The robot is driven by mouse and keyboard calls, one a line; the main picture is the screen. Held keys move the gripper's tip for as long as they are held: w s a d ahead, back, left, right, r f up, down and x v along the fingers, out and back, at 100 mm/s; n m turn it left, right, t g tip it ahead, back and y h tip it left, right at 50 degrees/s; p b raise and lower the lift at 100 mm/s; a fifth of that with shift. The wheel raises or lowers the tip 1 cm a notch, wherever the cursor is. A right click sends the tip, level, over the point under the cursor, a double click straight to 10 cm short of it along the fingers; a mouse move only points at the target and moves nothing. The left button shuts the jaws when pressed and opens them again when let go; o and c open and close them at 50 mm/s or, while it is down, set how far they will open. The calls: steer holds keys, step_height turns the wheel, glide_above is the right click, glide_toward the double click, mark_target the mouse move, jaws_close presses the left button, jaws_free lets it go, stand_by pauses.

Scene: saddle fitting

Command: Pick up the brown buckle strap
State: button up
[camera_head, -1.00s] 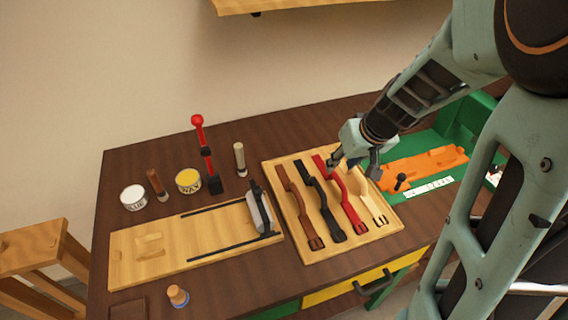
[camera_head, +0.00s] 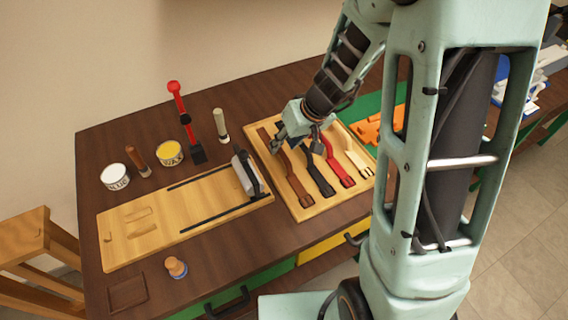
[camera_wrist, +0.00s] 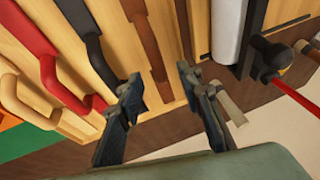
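The brown buckle strap (camera_head: 294,180) lies in the wooden tray (camera_head: 318,208), leftmost of the straps there; its buckle end points to the front. In the wrist view the brown strap (camera_wrist: 146,36) runs down the picture toward the gap between my fingers. My gripper (camera_head: 296,147) is over the back part of the tray, above the brown and black straps.
The black strap (camera_head: 319,178), red strap (camera_head: 337,170) and cream strap (camera_head: 357,160) lie to the right in the same tray. Left stand a wooden board (camera_head: 150,225) with a grey roller, a red-handled tool (camera_head: 187,120) and two tins.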

mark_target(282, 151)
steer(key=x, duration=0.3)
steer(key=shift+s+d+f, duration=0.1)
steer(key=shift+s+f, duration=0.15)
steer(key=shift+f, duration=0.2)
steer(key=shift+w+a+f+b, duration=0.2)
steer(key=shift+f+b, duration=0.1)
steer(key=shift+f, duration=0.25)
jaws_close()
